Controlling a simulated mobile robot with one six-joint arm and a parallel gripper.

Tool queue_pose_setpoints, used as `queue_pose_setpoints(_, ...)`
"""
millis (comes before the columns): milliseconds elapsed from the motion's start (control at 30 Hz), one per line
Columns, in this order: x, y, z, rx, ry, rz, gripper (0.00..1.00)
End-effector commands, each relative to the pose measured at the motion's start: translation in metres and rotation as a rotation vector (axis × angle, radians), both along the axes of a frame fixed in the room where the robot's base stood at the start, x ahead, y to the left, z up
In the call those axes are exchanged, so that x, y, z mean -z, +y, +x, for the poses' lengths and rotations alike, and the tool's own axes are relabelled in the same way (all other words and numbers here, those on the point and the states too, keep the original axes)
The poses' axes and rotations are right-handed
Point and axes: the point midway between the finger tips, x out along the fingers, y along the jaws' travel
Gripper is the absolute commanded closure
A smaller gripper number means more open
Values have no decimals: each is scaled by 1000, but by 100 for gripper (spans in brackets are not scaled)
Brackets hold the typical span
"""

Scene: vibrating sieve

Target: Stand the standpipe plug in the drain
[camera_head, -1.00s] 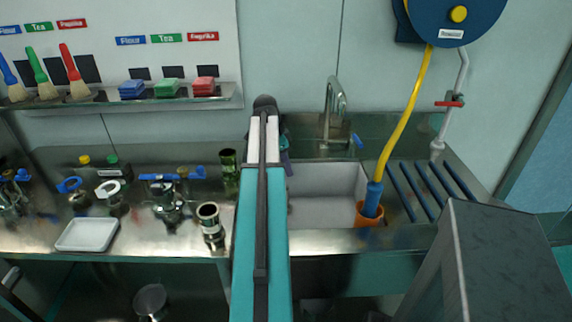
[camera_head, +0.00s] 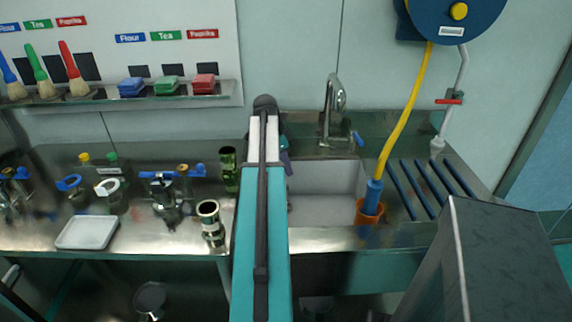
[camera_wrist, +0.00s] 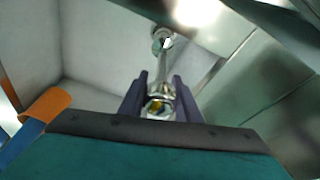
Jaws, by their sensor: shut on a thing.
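In the wrist view my gripper (camera_wrist: 160,95) has its two dark purple fingers closed on a shiny metal pipe, the standpipe plug (camera_wrist: 160,70). The pipe runs away from the camera between the fingers to a round, wider far end over the grey sink basin (camera_wrist: 85,50). The drain cannot be made out; whether the pipe's far end touches the basin is unclear. In the head view my arm hides most of the gripper and the plug at the left edge of the sink (camera_head: 325,180).
An orange holder (camera_head: 368,212) with a blue nozzle (camera_head: 373,195) on a yellow hose stands at the sink's right front. The tap (camera_head: 334,105) is behind the basin. Metal cups (camera_head: 211,222), a white tray (camera_head: 87,232) and fittings (camera_head: 167,200) crowd the left counter.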

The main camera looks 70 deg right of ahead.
Motion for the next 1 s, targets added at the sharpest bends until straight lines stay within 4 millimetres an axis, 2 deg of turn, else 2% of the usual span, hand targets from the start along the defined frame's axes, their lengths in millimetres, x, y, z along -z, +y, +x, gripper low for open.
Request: queue_pose_setpoints(1000,9,0,0,0,0,-1,100)
